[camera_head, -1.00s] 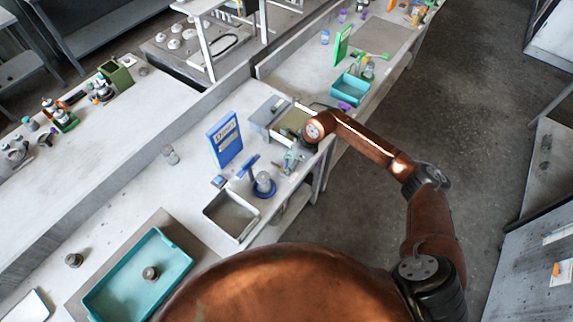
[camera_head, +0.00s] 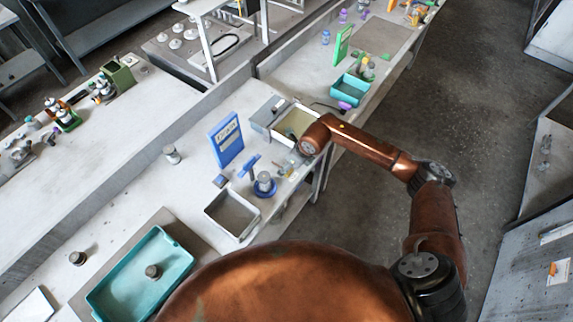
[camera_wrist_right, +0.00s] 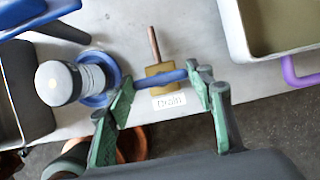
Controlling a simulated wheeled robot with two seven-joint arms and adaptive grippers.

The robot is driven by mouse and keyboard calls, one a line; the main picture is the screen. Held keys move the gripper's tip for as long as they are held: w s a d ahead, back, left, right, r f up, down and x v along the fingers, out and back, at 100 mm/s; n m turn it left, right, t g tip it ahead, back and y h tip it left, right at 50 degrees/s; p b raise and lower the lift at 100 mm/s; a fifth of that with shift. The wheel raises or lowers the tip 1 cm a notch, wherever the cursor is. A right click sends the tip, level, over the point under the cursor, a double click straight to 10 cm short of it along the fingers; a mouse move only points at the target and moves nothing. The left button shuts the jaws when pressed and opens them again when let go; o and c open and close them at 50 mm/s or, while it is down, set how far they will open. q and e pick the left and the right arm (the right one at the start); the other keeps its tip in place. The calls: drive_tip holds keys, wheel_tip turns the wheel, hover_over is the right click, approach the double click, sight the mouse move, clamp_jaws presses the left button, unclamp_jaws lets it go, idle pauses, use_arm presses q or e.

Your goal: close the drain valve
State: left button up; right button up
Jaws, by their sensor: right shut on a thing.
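The drain valve has a brass body (camera_wrist_right: 160,82), a copper pipe (camera_wrist_right: 154,42) and a blue lever handle (camera_wrist_right: 165,77). In the right wrist view the handle lies crosswise to the pipe. A white label (camera_wrist_right: 169,102) reading "DRAIN" is just below the body. My right gripper (camera_wrist_right: 163,93) has its green fingers at either end of the handle and is shut on it. In the head view my right wrist (camera_head: 312,139) is over the bench's front edge and largely hides the gripper and valve. My left gripper is not in view.
A white-topped jar in a blue base (camera_wrist_right: 68,83) stands close beside the left finger. A grey tray (camera_head: 232,214), a blue sign (camera_head: 226,140) and an open metal box (camera_head: 296,122) are nearby. A purple handle (camera_wrist_right: 298,75) shows at the right. The aisle floor is clear.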

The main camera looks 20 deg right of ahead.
drive_tip(key=shift+s+f, duration=0.1)
idle(0.3)
drive_tip(key=o, duration=1.1)
drive_tip(key=shift+c, duration=0.2)
drive_tip(key=shift+o, duration=0.5)
drive_tip(key=v, duration=1.2)
